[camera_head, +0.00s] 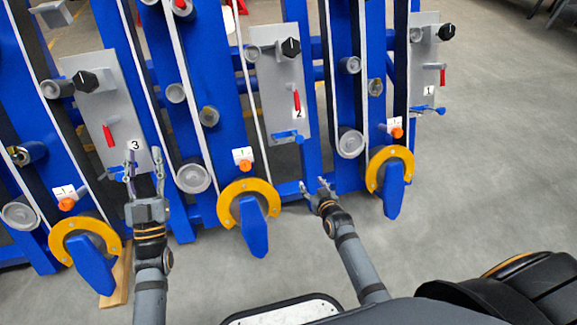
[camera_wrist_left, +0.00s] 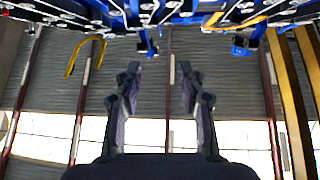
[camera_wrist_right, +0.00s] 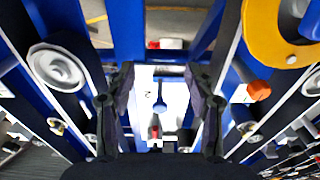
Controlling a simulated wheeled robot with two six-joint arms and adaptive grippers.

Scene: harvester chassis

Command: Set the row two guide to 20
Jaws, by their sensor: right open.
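The row two panel is a grey plate (camera_head: 278,75) marked 2, with a black knob (camera_head: 290,47), a red lever (camera_head: 296,100) and a small blue slider (camera_head: 286,138) at its lower edge. Below it are an orange button (camera_head: 245,166) and a yellow arc (camera_head: 232,192) with a blue pointer (camera_head: 253,225). No scale reading is legible. My right gripper (camera_head: 314,187) is open and empty, right of this arc and below the plate. In the right wrist view a pale plate with a blue part (camera_wrist_right: 160,105) shows between its fingers.
Similar plates, marked 3 (camera_head: 108,110) and 1 (camera_head: 425,65), stand on either side, each with its own yellow arc below. Blue uprights and grey rollers (camera_head: 350,143) fill the gaps.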

